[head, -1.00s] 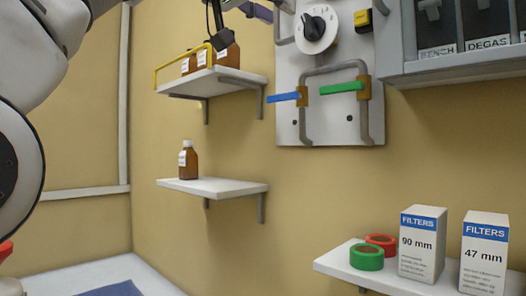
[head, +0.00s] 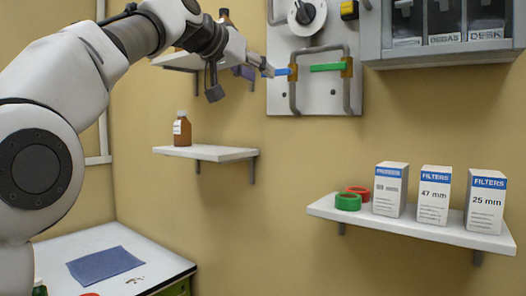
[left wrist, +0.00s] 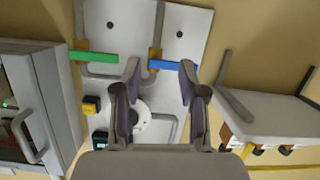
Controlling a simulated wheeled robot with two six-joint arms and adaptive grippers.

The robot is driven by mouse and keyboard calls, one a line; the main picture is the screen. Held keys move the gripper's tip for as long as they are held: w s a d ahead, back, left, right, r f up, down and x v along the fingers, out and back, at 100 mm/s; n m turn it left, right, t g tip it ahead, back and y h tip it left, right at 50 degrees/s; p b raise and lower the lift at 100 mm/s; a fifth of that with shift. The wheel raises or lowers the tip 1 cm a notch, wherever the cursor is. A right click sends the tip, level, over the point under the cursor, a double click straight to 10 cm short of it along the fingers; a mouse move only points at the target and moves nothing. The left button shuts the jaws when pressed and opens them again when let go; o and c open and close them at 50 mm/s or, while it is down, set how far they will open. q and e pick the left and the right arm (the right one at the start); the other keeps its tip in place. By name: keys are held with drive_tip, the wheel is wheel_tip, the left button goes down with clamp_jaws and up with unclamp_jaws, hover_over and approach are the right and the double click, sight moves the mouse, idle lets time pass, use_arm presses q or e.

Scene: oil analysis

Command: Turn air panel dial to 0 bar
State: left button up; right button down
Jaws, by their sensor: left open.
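The air panel (head: 312,98) is a pale wall plate with a round white dial (head: 318,22) with a dark knob, cut by the top edge of the head view. A blue lever (head: 282,72) and a green lever (head: 327,68) sit below it. My left gripper (head: 266,68) is open and empty, at the panel's left edge by the blue lever. In the left wrist view the picture is turned over; the dial (left wrist: 148,122) shows between the open fingers, partly hidden. The blue lever (left wrist: 168,65) is close to one fingertip; contact cannot be told. The dial's reading is not legible. My right gripper is not in view.
A yellow-and-black switch (head: 349,10) is right of the dial. A cabinet (head: 440,50) borders the panel's right. Left wall shelves hold brown bottles (head: 182,130). A lower right shelf (head: 400,222) holds filter boxes and tape rolls. A table with a blue cloth (head: 105,265) is at lower left.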

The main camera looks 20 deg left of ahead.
use_arm(q)
drive_tip(key=w+f+g, duration=0.1)
drive_tip(key=w+f, duration=0.1)
drive_tip(key=f, duration=0.4)
drive_tip(key=w+f+g, duration=0.1)
drive_tip(key=w+f, duration=0.2)
drive_tip(key=f, duration=0.3)
drive_tip(key=w+f+n+g, duration=0.1)
drive_tip(key=w+f, duration=0.2)
drive_tip(key=f, duration=0.4)
drive_tip(key=shift+w+a+y, duration=0.25)
drive_tip(key=shift+y, duration=0.15)
drive_tip(key=shift+r, duration=0.1)
